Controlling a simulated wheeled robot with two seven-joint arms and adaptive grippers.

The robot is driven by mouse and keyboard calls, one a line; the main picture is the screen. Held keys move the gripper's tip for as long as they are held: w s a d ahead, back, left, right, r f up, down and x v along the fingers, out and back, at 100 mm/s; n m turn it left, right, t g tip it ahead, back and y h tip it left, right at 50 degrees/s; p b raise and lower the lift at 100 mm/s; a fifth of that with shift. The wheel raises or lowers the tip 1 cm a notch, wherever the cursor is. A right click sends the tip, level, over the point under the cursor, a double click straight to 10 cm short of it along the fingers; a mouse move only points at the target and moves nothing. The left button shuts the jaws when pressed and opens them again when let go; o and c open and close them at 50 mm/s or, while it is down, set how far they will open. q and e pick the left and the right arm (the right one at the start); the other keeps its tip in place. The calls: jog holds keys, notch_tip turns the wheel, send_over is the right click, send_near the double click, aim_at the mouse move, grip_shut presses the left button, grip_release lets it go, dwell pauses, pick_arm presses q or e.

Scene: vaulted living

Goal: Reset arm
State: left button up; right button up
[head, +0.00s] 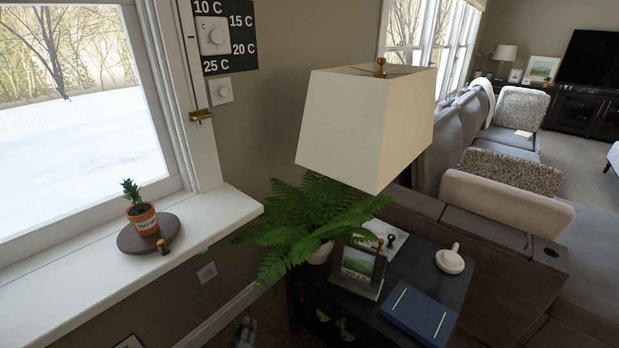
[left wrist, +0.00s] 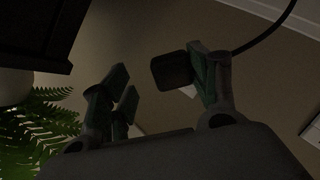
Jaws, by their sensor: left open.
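My left gripper (head: 244,331) shows small at the bottom edge of the head view, low between the windowsill and the dark side table. In the left wrist view my left gripper (left wrist: 157,64) has its green-grey fingers spread apart. A dark block (left wrist: 172,71) shows beside the right finger, with a black cable (left wrist: 268,38) running behind that finger. I cannot tell whether the block touches the finger. My right gripper is not in view.
The side table (head: 432,262) holds a fern (head: 310,222), a framed picture (head: 359,264), a blue book (head: 418,314) and a lamp with a large shade (head: 362,120). The windowsill (head: 75,285) bears a potted succulent (head: 142,218) on a round board. A sofa (head: 505,235) stands behind the table.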

pick_arm(q)
jog(key=s+d+m+g+h, duration=0.6)
jog(key=s+d+m, duration=0.2)
jog(key=d+m, duration=0.1)
jog(key=s+a+r+m+g+y, duration=0.1)
jog(key=s+a+r+m+g, duration=0.1)
jog(key=s, duration=0.6)
jog(key=s+a+r+m+g+y, duration=0.1)
jog(key=s+a+r+m+g, duration=0.1)
jog(key=s+g, duration=0.3)
jog(key=s+m+p, duration=0.1)
jog(key=s, duration=0.3)
jog(key=shift+s+a+r+y, duration=0.15)
jog(key=shift+s+r+y, duration=0.05)
jog(key=shift+s+y, duration=0.1)
pick_arm(e)
jog(key=s+d+f+g+h, duration=0.3)
jog(key=d+f, duration=0.3)
jog(key=f, duration=0.2)
jog(key=shift+d+n+g+h, duration=0.25)
jog(key=shift+n+g+h, duration=0.2)
jog(key=shift+g, duration=0.45)
pick_arm(q)
jog(key=shift+f+p, duration=0.25)
jog(key=shift+p, duration=0.3)
pick_arm(e)
jog(key=shift+s+f, duration=0.1)
jog(key=shift+f, duration=0.15)
